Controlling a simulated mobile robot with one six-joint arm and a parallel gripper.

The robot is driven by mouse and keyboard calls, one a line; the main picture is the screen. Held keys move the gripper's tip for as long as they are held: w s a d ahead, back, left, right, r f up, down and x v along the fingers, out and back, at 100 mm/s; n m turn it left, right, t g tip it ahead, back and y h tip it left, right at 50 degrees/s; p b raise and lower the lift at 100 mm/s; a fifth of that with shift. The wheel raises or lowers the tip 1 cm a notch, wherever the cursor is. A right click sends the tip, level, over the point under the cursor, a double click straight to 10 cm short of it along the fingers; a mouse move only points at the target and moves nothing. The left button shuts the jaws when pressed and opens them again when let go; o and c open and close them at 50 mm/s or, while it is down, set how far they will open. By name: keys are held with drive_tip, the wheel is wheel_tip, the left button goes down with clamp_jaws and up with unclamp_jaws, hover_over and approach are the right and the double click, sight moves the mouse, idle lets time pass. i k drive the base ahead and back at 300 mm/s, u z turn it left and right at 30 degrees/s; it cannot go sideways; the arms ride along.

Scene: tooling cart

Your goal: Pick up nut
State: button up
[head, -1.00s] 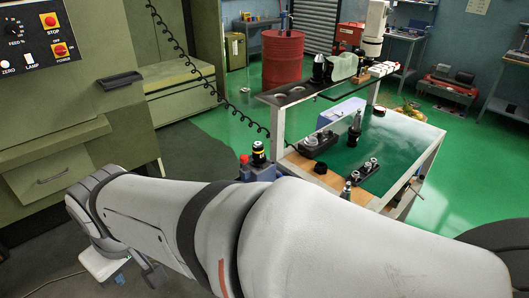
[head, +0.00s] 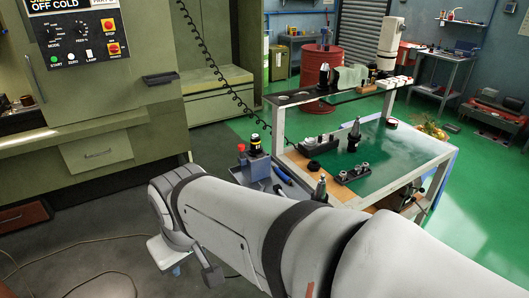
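I cannot pick out the nut for certain. A small dark round piece (head: 313,165) lies at the front left of the tooling cart (head: 445,150), and a dark holder (head: 354,173) with small metal pieces stands on the cart's green top. Either could hold or be the nut, but they are too small to tell. My pale arm crosses the foreground from lower right to left, in front of the cart. My gripper's fingertips do not show.
Upright tool holders (head: 354,134) stand on the cart, below a raised dark shelf (head: 345,95). A blue bin (head: 256,173) with a black and yellow piece hangs at its left side. A green machine (head: 90,110) stands at left. Grey floor between machine and cart is open.

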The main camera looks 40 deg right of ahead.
sight(313, 165)
drive_tip(key=z, duration=1.5)
drive_tip(key=i, duration=1)
